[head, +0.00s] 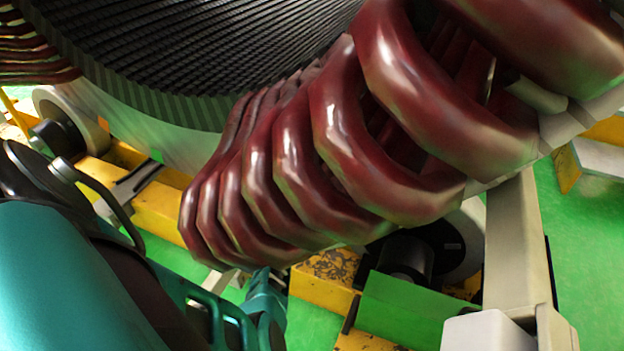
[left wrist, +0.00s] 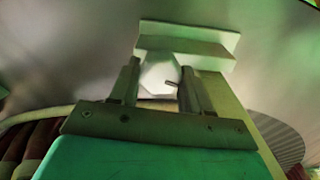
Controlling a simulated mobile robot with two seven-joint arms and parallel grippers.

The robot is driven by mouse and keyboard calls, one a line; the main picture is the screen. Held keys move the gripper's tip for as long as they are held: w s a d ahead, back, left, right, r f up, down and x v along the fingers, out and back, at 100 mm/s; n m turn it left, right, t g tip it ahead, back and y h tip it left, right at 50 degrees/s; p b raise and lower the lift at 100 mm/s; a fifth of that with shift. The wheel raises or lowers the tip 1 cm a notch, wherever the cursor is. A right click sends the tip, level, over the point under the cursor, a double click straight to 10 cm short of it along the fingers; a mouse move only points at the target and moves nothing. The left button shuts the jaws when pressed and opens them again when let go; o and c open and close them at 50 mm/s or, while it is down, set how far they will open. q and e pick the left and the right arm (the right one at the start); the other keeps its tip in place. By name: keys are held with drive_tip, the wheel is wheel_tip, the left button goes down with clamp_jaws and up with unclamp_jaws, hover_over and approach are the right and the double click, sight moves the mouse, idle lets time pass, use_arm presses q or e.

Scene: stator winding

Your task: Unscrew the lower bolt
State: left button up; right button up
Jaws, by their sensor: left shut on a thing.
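The bolt (left wrist: 157,75) shows in the left wrist view as a pale, hexagonal head below a white bracket. My left gripper (left wrist: 161,72) has one finger on each side of this head and is shut on it. Whether both fingers touch it is hard to see. In the head view my teal left arm (head: 75,275) comes in from the lower left and passes under the dark red coils (head: 300,160). The fingertips and the bolt are hidden there. My right gripper is not in view.
The white bracket (left wrist: 190,38) lies just beyond the fingertips. The stator core (head: 200,60) with its red coils fills the upper head view. Yellow frame beams (head: 160,210), black-and-white rollers (head: 405,255) and a beige post (head: 511,250) stand around it.

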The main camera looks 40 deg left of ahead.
use_arm(q)
drive_tip(key=o, duration=1.1)
drive_tip(key=shift+c, duration=0.2)
drive_tip(key=shift+s, duration=0.1)
